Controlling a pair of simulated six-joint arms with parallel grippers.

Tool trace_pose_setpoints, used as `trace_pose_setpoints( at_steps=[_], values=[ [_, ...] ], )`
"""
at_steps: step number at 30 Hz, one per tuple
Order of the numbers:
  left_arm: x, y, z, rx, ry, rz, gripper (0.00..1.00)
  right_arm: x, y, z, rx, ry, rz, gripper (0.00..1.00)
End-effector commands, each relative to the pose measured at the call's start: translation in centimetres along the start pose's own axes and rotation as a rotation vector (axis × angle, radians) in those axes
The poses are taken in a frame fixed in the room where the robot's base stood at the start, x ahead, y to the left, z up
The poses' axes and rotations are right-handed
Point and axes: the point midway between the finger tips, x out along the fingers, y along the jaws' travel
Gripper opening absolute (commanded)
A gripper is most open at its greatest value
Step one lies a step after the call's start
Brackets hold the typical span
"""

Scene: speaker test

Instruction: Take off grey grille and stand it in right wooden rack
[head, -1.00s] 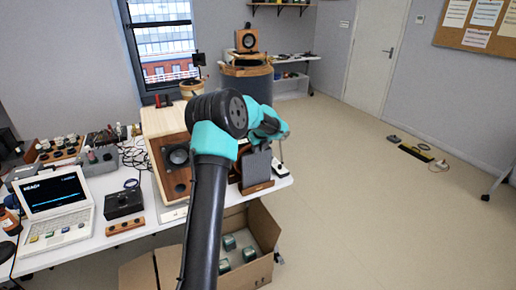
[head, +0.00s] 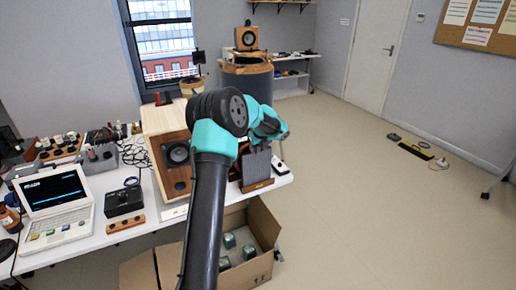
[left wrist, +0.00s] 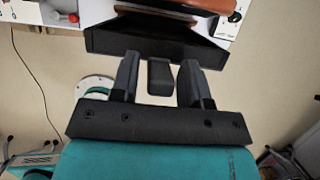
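The grey grille (head: 257,165) stands upright in the right wooden rack (head: 258,186) near the table's right end. The wooden speaker (head: 174,160) stands to its left with its dark driver bare. My left gripper (head: 276,135) is just above the grille; my arm hides part of the space between speaker and rack. In the left wrist view, my left gripper (left wrist: 160,80) has its fingers apart, with a small dark block between them and gaps on both sides. The dark shape beyond the fingers looks like the grille (left wrist: 150,42). My right gripper is not in view.
A white laptop (head: 57,205), a black box (head: 123,202) and a small wooden block (head: 125,224) lie on the table (head: 165,236) at left. An open cardboard box (head: 266,232) with several green items is on the floor below. Open floor lies to the right.

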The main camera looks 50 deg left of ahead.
Motion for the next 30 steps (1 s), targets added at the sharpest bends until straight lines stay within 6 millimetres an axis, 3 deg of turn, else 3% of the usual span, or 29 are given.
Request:
trace_pose_setpoints(
  at_steps=[3,16,30],
  values=[
    [0.0,0.0,0.0,0.000,0.000,0.000,0.53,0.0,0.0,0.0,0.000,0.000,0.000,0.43],
    [-1.1,-0.1,0.0,-0.001,-0.001,-0.002,0.53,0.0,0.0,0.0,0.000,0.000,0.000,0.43],
    [-9.3,0.0,0.0,0.000,-0.001,-0.002,0.53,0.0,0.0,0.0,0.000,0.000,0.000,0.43]
  ],
)
